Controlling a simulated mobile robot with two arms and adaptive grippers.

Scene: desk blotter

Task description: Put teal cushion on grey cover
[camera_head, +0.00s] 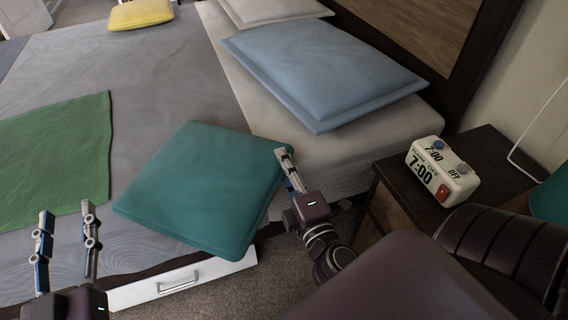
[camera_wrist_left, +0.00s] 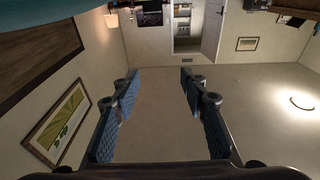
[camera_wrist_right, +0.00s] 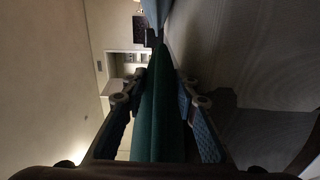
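The teal cushion (camera_head: 208,188) lies at the near corner of the bed in the head view and overhangs the edge. Its edge also shows in the right wrist view (camera_wrist_right: 158,125). My right gripper (camera_head: 287,170) is at the cushion's right side, with a finger on either side of that edge. Its fingers are about as wide apart as the left's; whether they touch the cushion is hard to tell. The grey cover (camera_head: 165,75) is spread over the bed, partly under the cushion. My left gripper (camera_head: 66,228) is open and empty at the lower left; it shows in the left wrist view (camera_wrist_left: 160,80).
A green blanket (camera_head: 55,150) lies left of the cushion. A blue pillow (camera_head: 320,70) and a whitish pillow (camera_head: 270,10) lie by the headboard. A yellow cushion (camera_head: 140,14) is at the far side. An alarm clock (camera_head: 442,170) stands on the nightstand (camera_head: 490,155).

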